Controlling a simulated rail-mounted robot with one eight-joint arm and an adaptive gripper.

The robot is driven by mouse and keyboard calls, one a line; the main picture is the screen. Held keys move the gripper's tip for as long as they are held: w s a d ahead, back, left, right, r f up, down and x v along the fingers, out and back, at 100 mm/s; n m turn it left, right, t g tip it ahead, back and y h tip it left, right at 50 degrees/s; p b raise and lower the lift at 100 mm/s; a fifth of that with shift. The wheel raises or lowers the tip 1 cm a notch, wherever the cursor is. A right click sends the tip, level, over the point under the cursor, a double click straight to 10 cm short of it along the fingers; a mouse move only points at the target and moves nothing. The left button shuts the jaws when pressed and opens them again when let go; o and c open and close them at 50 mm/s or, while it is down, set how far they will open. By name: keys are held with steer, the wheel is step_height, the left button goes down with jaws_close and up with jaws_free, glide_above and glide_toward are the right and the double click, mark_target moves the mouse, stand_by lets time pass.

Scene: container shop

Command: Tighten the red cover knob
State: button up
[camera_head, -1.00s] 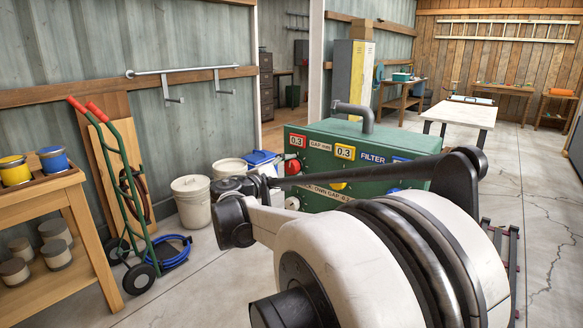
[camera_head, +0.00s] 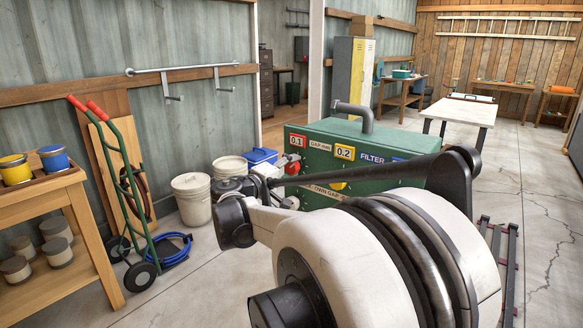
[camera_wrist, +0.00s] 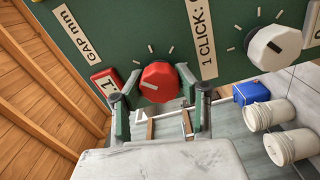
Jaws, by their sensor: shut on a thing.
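The red cover knob (camera_wrist: 158,83) is on the front of the green machine (camera_wrist: 130,18), with its white pointer line towards the left in the wrist view. My gripper (camera_wrist: 161,93) is shut on it, one finger on each side. In the head view the red knob (camera_head: 293,168) shows small at the machine's left, and my arm hides much of the panel. The red display (camera_head: 298,141) reads 0.1 and the yellow display (camera_head: 344,152) reads 0.2.
A white knob (camera_wrist: 275,46) sits to the right on the panel. White buckets (camera_head: 192,199) and a blue box (camera_head: 261,157) stand left of the machine. A green hand truck (camera_head: 133,187) leans at the left wall. A white table (camera_head: 460,112) stands behind.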

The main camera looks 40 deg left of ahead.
stand_by(0.4)
steer(key=o, duration=1.2)
steer(key=shift+s, duration=0.15)
steer(key=s, duration=1.1)
steer(key=shift+s, duration=0.4)
